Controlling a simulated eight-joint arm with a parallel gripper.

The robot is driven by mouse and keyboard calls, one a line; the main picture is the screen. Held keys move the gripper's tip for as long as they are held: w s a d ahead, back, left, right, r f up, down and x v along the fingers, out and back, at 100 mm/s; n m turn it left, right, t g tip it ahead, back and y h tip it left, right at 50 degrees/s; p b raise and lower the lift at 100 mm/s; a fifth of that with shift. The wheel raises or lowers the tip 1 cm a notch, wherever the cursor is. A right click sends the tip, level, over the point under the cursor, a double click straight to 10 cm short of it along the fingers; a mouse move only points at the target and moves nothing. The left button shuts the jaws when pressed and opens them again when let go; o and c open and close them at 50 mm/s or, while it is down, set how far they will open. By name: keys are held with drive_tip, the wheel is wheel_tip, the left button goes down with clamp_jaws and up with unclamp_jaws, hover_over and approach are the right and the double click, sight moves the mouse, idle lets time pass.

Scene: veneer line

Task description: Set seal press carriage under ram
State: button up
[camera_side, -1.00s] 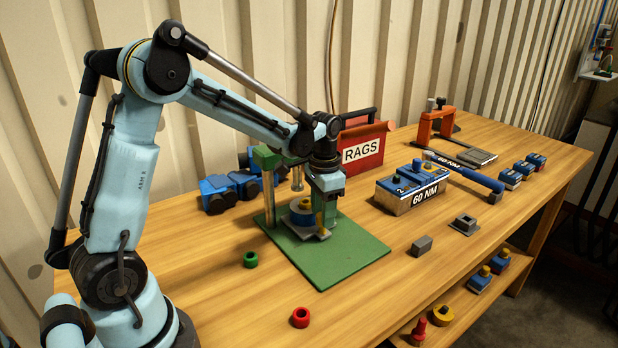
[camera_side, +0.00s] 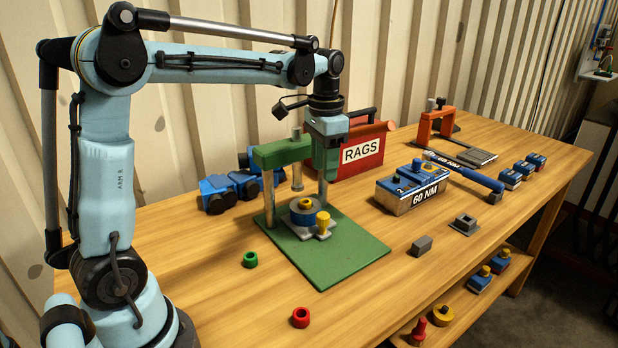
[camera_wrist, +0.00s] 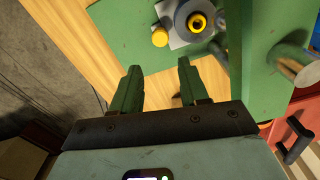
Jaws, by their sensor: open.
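The green press (camera_side: 285,151) stands on a green base plate (camera_side: 345,255), with a grey ram (camera_side: 297,168) hanging from its crossbeam. The wrist view also shows the knob (camera_wrist: 160,37) and round part (camera_wrist: 192,18). My gripper (camera_side: 322,178) is open and empty above the carriage, apart from the knob, beside the crossbeam.
A red RAGS box (camera_side: 363,152) stands behind my gripper. A green ring (camera_side: 250,260) and a red ring (camera_side: 300,317) lie in front. A 60 NM block (camera_side: 412,190) is to the right.

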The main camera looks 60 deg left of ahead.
sight(311, 215)
drive_tip(key=shift+r, duration=0.2)
drive_tip(key=shift+d, duration=0.1)
drive_tip(key=shift+c, duration=1.1)
drive_tip(key=d, duration=0.1)
drive_tip(key=s+d+f+y, duration=0.1)
drive_tip(key=d, duration=0.1)
drive_tip(key=s+d+f+t+y, duration=0.1)
drive_tip(key=d, duration=0.1)
drive_tip(key=shift+f, duration=0.25)
clamp_jaws()
drive_tip(key=s+d+f+n+t+y, duration=0.1)
drive_tip(key=s+d+f+t+y, duration=0.2)
drive_tip(key=s+d+t, duration=0.25)
drive_tip(key=shift+g, duration=0.45)
drive_tip(key=x, duration=0.6)
drive_tip(key=d+x, duration=0.1)
drive_tip(key=x, duration=0.2)
drive_tip(key=shift+w+a+f, duration=0.1)
drive_tip(key=shift+w+f, duration=0.2)
drive_tip(key=shift+f, duration=0.15)
drive_tip(key=shift+w+a+f, duration=0.1)
drive_tip(key=shift+w+a, duration=0.1)
drive_tip(key=shift+a, duration=0.95)
drive_tip(key=shift+w+a, duration=0.2)
drive_tip(key=shift+a, duration=0.65)
